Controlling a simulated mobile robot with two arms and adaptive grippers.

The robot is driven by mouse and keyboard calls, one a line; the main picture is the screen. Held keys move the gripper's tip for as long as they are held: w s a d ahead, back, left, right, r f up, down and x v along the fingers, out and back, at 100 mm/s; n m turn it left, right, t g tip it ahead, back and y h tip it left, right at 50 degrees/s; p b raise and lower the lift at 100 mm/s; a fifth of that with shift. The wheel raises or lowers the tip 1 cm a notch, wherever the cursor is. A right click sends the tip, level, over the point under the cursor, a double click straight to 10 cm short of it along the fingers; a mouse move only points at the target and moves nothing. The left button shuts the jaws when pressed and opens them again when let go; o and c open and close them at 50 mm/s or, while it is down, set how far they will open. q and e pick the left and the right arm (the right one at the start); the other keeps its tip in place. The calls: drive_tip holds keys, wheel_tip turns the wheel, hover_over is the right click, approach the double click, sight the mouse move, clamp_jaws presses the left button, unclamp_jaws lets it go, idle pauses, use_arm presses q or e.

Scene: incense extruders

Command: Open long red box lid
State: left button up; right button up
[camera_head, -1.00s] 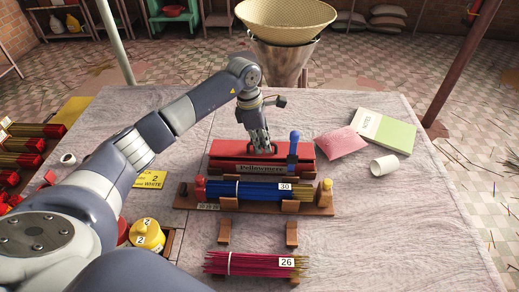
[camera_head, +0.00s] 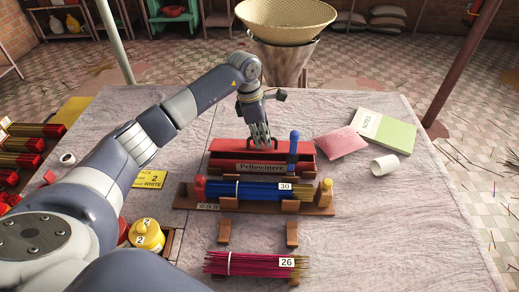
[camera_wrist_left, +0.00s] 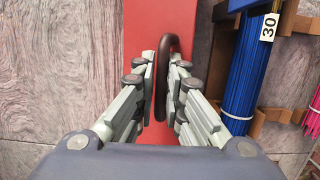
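The long red box (camera_head: 262,168) with a "Pellowmere" label stands across the middle of the table. Its red lid (camera_head: 228,145) looks tilted up at the back, with a dark opening in front of it. My left gripper (camera_head: 259,143) is above the lid. In the left wrist view the fingers (camera_wrist_left: 164,75) are close together on both sides of the dark arched lid handle (camera_wrist_left: 161,95) and look shut on it. The red lid (camera_wrist_left: 145,20) shows below them. The fingers partly hide the handle. My right gripper is out of view.
A pink packet (camera_head: 341,142), notebook (camera_head: 388,131) and white cup (camera_head: 384,165) lie to the right. A magenta bundle (camera_head: 240,263) lies nearer.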

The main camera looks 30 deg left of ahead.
use_arm(q)
drive_tip(key=shift+w+r, duration=0.1)
drive_tip(key=shift+w, duration=0.1)
drive_tip(key=shift+w+a+r, duration=0.3)
drive_tip(key=shift+w, duration=0.15)
drive_tip(key=shift+w+a+b, duration=0.1)
drive_tip(key=shift+w+b, duration=0.1)
drive_tip(key=shift+b, duration=0.15)
drive_tip(key=shift+w+a+r, duration=0.2)
drive_tip(key=shift+w+a, duration=0.1)
drive_tip(key=shift+w, duration=0.25)
drive_tip(key=shift+w+b, duration=0.15)
drive_tip(key=shift+b, duration=0.2)
drive_tip(key=shift+w+a+r, duration=0.15)
drive_tip(key=shift+w+a, duration=0.15)
drive_tip(key=shift+w, duration=0.25)
drive_tip(key=shift+w+b, duration=0.1)
drive_tip(key=shift+b, duration=0.3)
